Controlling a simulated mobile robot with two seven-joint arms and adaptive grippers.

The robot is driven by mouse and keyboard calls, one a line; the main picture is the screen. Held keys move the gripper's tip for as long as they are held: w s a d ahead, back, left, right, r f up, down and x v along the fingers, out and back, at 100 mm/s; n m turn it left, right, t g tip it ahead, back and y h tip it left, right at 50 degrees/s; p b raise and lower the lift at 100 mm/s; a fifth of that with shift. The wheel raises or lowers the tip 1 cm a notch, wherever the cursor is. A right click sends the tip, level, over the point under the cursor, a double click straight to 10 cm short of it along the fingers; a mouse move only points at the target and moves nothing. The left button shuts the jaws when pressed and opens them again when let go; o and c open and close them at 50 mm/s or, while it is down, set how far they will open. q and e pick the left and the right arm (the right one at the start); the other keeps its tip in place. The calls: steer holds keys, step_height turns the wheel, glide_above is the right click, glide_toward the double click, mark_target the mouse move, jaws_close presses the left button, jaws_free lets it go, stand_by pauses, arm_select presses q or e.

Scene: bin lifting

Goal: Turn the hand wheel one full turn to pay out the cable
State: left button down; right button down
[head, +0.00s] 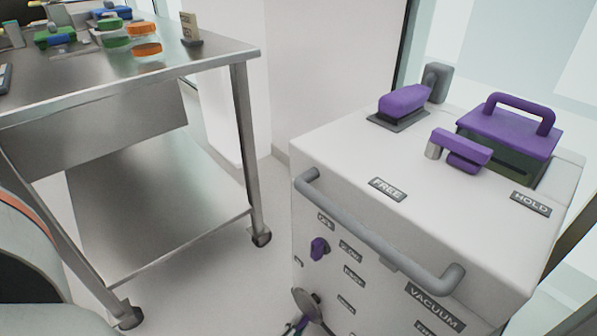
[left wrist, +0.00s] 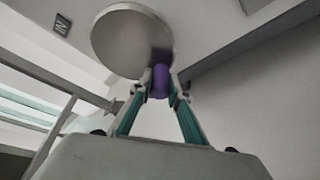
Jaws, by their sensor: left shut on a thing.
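The hand wheel (head: 306,302) is a grey disc low on the front of the white machine (head: 340,160), near the bottom edge of the head view. It fills the upper middle of the left wrist view (left wrist: 130,45), with a purple grip (left wrist: 160,84) at its rim. My left gripper (left wrist: 160,82) is shut on this purple grip, one teal-lined finger on each side. In the head view only a small part of my left gripper (head: 299,325) shows, just below the wheel. The cable cannot be made out. My right gripper is not in view.
A grey bar handle (head: 380,232) runs across the machine's front above the wheel. A purple knob (head: 319,248) sits above the wheel. Purple handles and FREE and HOLD labels are on top. A steel table (head: 150,75) with small items stands at left.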

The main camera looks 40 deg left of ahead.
mark_target(318, 318)
arm_select(q)
steer(key=shift+r, duration=0.1)
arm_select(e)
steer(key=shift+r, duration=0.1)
arm_select(q)
steer(key=shift+d+r+n+g+h+p, duration=0.2)
steer(key=shift+d+n+g+h+p, duration=0.15)
steer(key=shift+n, duration=0.45)
steer(key=shift+d+r+n+h, duration=0.2)
steer(key=shift+d+n+h, duration=0.3)
steer(key=shift+n, duration=0.4)
steer(key=r+n+h, duration=0.1)
steer(key=n+h, duration=0.1)
steer(key=n, duration=0.1)
steer(key=d+r+n+h, duration=0.1)
steer(key=r+n+h, duration=0.1)
steer(key=d+r+n+h+b, duration=0.1)
steer(key=n+h, duration=0.1)
steer(key=n, duration=0.1)
steer(key=shift+s+r+n+g, duration=0.1)
steer(key=shift+r+n+g, duration=0.2)
steer(key=shift+r+g, duration=0.05)
steer(key=shift+a+r+n+h, duration=0.15)
steer(key=shift+r+n+h, duration=0.35)
steer(key=shift+n, duration=0.25)
steer(key=shift+a+r+n+h, duration=0.15)
steer(key=shift+r+n+h, duration=0.2)
steer(key=shift+n+h, duration=0.3)
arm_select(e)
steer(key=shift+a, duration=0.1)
